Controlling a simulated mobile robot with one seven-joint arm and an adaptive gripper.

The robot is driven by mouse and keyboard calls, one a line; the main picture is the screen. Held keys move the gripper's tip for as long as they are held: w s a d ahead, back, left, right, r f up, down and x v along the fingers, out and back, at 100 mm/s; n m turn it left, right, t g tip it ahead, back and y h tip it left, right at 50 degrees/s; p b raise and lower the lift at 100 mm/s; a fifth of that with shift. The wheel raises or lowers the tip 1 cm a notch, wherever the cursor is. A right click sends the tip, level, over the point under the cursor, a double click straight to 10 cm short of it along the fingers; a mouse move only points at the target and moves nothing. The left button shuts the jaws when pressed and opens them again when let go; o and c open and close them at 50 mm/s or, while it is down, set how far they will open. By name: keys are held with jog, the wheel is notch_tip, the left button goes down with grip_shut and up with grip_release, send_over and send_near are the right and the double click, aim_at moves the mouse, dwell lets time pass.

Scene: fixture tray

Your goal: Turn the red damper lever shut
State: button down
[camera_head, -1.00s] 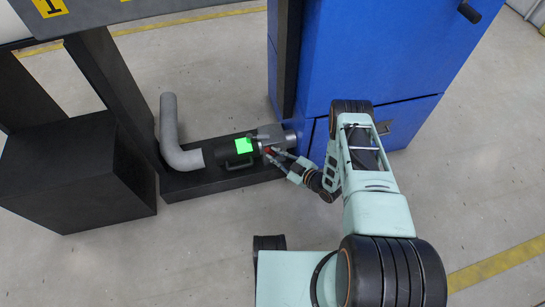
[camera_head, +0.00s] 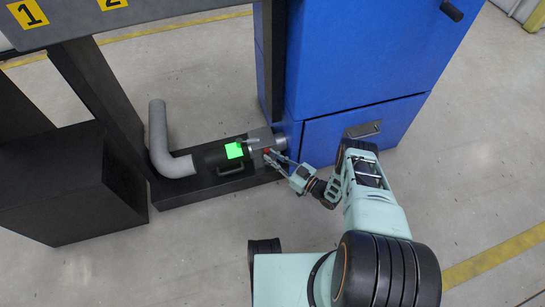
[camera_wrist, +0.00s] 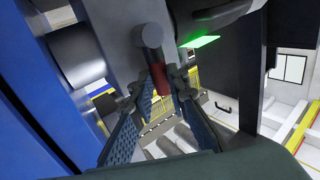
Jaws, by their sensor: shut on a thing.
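The red damper lever (camera_wrist: 159,80) shows in the wrist view as a short red grip below a round grey metal end (camera_wrist: 152,36). My gripper (camera_wrist: 157,87) has its two fingers on either side of the red grip and is shut on it. In the head view, a small red bit of the lever (camera_head: 267,151) shows at the right end of the black cylinder unit, with my gripper (camera_head: 271,157) at it. The fingers hide most of the lever there, and its exact angle cannot be told.
A black cylinder (camera_head: 212,156) with a bright green panel (camera_head: 234,150) and a grey elbow pipe (camera_head: 160,145) sit on a black base (camera_head: 195,190). A blue cabinet (camera_head: 350,65) stands close on the right. The floor in front is clear.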

jog(key=shift+w, duration=0.1)
jog(key=c, duration=2.1)
grip_release()
jog(key=v, duration=1.2)
